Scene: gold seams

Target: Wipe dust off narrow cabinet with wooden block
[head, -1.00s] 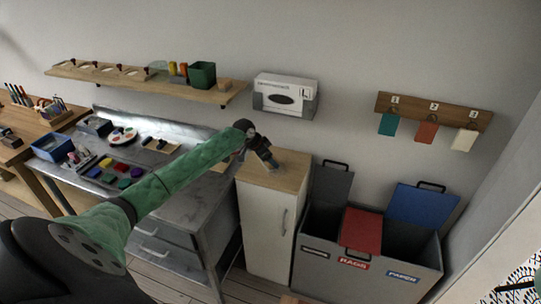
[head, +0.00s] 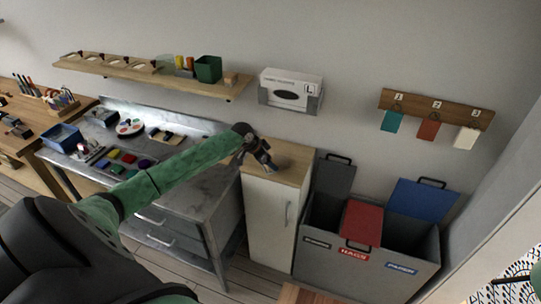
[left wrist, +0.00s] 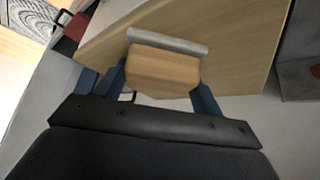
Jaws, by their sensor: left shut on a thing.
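The narrow cabinet (head: 264,215) has a white door and a light wooden top (head: 294,164); it stands between the metal workbench and the bins. My left gripper (head: 266,162) is over the cabinet top, pointing down. In the left wrist view its blue fingers are shut on the wooden block (left wrist: 162,70), which has a pale grey strip along its far edge. The wooden top (left wrist: 235,40) spreads behind and around the block. I cannot tell for sure whether the block touches it. No dust stands out clearly on the top. My right gripper is not in view.
A glove box (head: 291,90) hangs on the wall above the cabinet. Grey bins (head: 317,262) with red and blue lids stand right of it. The metal workbench (head: 202,182), carrying paints and trays, is at left. A wooden shelf (head: 150,78) runs above it.

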